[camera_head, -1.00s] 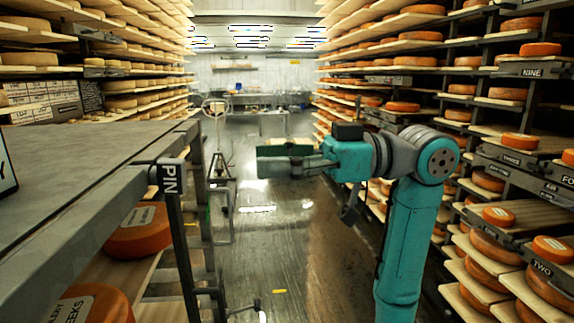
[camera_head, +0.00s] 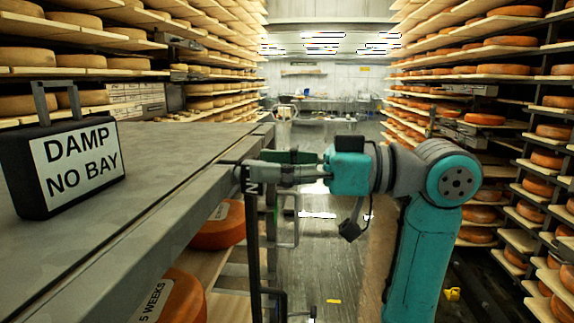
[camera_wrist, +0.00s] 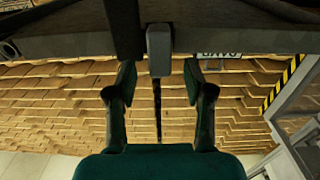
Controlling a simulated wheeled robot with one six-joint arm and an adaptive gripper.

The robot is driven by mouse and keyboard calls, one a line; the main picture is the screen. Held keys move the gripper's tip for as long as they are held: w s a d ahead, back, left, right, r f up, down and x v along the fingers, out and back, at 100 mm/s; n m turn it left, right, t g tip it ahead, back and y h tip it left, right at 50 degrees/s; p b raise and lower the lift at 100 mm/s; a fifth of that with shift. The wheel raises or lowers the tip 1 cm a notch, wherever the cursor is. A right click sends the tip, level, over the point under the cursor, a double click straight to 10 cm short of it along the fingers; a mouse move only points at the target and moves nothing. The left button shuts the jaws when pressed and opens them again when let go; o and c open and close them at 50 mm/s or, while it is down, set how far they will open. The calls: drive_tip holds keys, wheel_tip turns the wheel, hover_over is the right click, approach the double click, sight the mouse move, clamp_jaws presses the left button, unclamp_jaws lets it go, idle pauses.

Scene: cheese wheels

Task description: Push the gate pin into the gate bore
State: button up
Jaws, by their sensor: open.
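A grey, rounded peg end, which looks like the gate pin (camera_wrist: 159,50), shows in the wrist view between my fingers, below a dark beam. My gripper (camera_wrist: 159,82) is open, with one dark green finger on each side of the peg; I see no clear contact. In the head view my gripper (camera_head: 264,166) is level with the edge of the grey table, at the top of a dark upright post (camera_head: 254,235). The post's label is mostly hidden behind my gripper. The gate bore cannot be made out.
The grey table (camera_head: 150,165) fills the left, with a black sign (camera_head: 75,160) reading DAMP NO BAY on it. Cheese wheels (camera_head: 220,222) sit on the shelf below. Cheese racks (camera_head: 545,180) line the right. The aisle floor (camera_head: 330,265) beyond is mostly clear.

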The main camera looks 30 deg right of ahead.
clamp_jaws()
drive_tip(key=shift+a, duration=0.1)
idle(0.3)
unclamp_jaws()
drive_tip(key=v, duration=1.2)
drive_tip(key=shift+w, duration=0.1)
